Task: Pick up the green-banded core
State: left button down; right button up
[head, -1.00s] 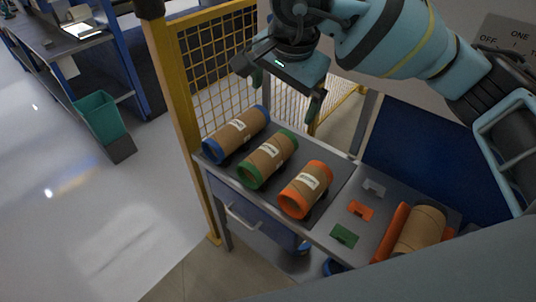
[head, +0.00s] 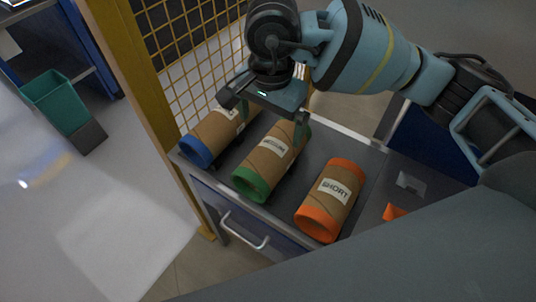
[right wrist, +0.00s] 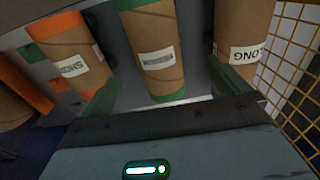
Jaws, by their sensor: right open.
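The green-banded core (head: 265,163) is a brown cardboard roll with green ends and a white label. It lies on the grey cart top between the blue-banded and orange-banded cores. My right gripper (head: 268,127) is open above its far end, partly hiding that end and the blue-banded core. In the right wrist view the green-banded core (right wrist: 155,65) lies between the two spread green fingers (right wrist: 162,92), its label facing the camera. No contact is visible. My left gripper is not in view.
The blue-banded core (head: 210,137) lies left, labelled LONG in the wrist view. The orange-banded core (head: 328,203), labelled SHORT, lies right. A yellow mesh fence (head: 185,55) stands close behind and left. A drawer handle (head: 245,232) sits on the cart front.

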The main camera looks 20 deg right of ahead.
aim_at(271, 147)
jog(key=f, duration=0.3)
jog(key=shift+w+f+b, duration=0.1)
jog(key=shift+w+b, duration=0.15)
jog(key=shift+b, duration=0.1)
jog(key=shift+f, duration=0.25)
jog(key=shift+r, duration=0.1)
jog(key=shift+f, duration=1.35)
jog(key=f, duration=0.2)
jog(key=s+f, duration=0.1)
jog(key=f, duration=0.1)
jog(key=shift+d, duration=0.1)
jog(key=shift+f, duration=0.55)
jog(key=shift+w, duration=0.1)
jog(key=c, duration=1.2)
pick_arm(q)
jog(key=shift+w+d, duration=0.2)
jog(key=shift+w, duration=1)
pick_arm(e)
jog(key=shift+c, duration=0.2)
